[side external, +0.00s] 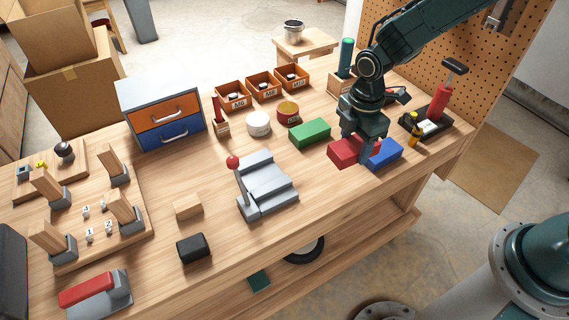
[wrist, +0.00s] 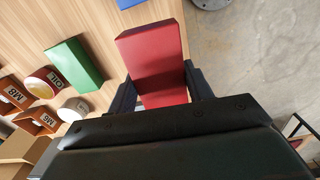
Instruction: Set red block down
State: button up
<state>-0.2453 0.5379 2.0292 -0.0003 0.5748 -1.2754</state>
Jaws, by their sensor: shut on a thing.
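The red block (side external: 344,151) is between the fingers of my gripper (side external: 366,153), at the right part of the workbench. In the wrist view the red block (wrist: 153,62) fills the middle, with a dark finger on each side. My gripper (wrist: 160,88) is shut on it. A blue block (side external: 385,153) lies just to the right of it in the side view, partly behind my gripper. I cannot tell whether the red block touches the bench or the blue block.
A green block (side external: 310,133) lies left of the red block. A grey stepped fixture with a red-knobbed lever (side external: 233,162) is further left. The bench front below the red block is clear.

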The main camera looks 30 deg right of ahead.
aim_at(356, 144)
jog(key=shift+f, duration=2.65)
jog(key=shift+f, duration=0.1)
jog(key=shift+f, duration=2.05)
jog(key=shift+f, duration=0.15)
jog(key=o, duration=1)
notch_tip(356, 144, up, 13)
jog(key=shift+f, duration=0.1)
jog(key=shift+r, duration=0.5)
